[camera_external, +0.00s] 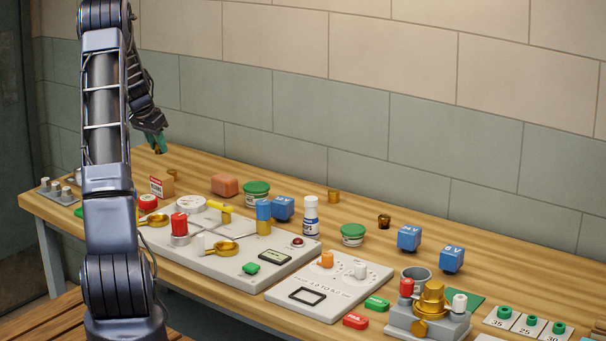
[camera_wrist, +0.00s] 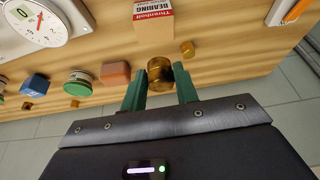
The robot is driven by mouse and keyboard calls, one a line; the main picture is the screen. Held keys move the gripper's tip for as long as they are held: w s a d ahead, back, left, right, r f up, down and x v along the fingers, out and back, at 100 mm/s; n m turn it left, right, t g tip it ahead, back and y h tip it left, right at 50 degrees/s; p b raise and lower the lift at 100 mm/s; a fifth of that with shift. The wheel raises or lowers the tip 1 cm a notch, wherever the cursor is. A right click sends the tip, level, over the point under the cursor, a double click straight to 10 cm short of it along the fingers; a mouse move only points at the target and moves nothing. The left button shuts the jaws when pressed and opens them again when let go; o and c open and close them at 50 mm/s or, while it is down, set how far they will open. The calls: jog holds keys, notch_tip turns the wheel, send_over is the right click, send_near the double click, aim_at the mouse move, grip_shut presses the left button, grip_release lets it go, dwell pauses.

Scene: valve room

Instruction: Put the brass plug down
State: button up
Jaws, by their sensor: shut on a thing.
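My gripper (camera_external: 158,141) is at the left part of the bench, towards the wall. In the wrist view, its green fingers (camera_wrist: 160,88) are closed on both sides of the brass plug (camera_wrist: 159,70), a short, round, golden piece. In the external view only a small dark part of the plug (camera_external: 158,150) shows below the fingertips. The plug looks a little above the wooden bench top (camera_external: 290,195); I cannot tell the exact gap.
A bearing box (camera_external: 161,187) stands near the gripper, with a small brass piece (camera_external: 171,173) behind it. An orange-brown block (camera_external: 225,185) and a green-lidded tub (camera_external: 256,193) stand to the right. Panels and fittings fill the bench's front. Some bare wood lies around the plug.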

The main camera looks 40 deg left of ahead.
aim_at(163, 175)
jog(key=shift+f, duration=3.35)
jog(key=shift+f, duration=0.1)
jog(key=o, duration=1.1)
jog(key=v, duration=1.2)
